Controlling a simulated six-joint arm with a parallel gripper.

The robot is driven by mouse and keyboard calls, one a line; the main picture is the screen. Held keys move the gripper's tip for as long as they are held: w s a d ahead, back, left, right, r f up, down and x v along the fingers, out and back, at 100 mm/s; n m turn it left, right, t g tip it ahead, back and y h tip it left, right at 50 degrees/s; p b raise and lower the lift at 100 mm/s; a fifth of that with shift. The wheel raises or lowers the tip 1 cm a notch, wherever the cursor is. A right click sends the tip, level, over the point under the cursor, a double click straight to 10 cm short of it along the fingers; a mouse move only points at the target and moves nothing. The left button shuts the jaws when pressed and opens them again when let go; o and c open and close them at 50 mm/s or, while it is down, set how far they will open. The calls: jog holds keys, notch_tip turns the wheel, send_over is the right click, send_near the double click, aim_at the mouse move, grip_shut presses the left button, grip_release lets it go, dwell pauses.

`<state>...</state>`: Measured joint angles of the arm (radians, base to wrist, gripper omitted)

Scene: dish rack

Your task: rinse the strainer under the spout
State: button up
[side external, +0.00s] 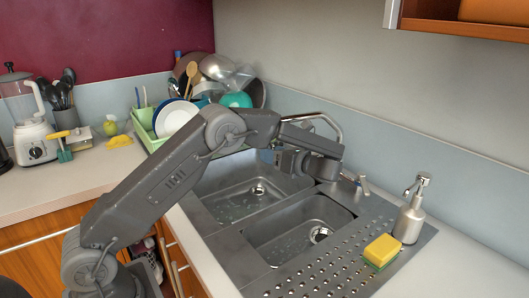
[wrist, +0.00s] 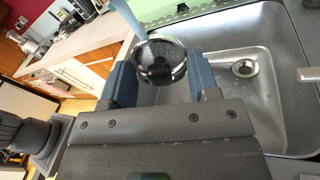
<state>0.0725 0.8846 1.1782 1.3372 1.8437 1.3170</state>
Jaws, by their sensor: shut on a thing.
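In the wrist view the strainer (wrist: 160,62) is a small round mesh bowl with a metal rim and a pale blue handle stretching to the upper left. My gripper (wrist: 161,76) is shut on it, with one blue-grey finger on each side of the bowl. In the side view my gripper (side external: 290,162) is over the far part of the sinks, close to the spout (side external: 333,122), a curved metal pipe behind my wrist. The strainer is not clear in the side view, hidden by my arm. I cannot see any water flowing.
Two steel basins (side external: 232,188) lie below, with a perforated drainboard (side external: 330,262) in front. A yellow-green sponge (side external: 381,251) and a soap dispenser (side external: 410,213) stand at the right. A green dish rack (side external: 146,134) with plates stands behind, left of the sinks.

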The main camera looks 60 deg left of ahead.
jog(key=shift+d, duration=0.15)
dwell(0.3)
jog(key=shift+s+a, duration=0.15)
jog(key=shift+a, duration=0.5)
jog(key=s+d, duration=0.3)
jog(key=s, duration=0.6)
jog(key=shift+s, duration=0.3)
jog(key=shift+a, duration=0.1)
jog(key=s+r, duration=0.1)
jog(key=s+d+r, duration=0.1)
jog(key=s, duration=0.1)
jog(key=s+r, duration=0.1)
jog(key=shift+s+d, duration=0.25)
jog(key=shift+s, duration=0.15)
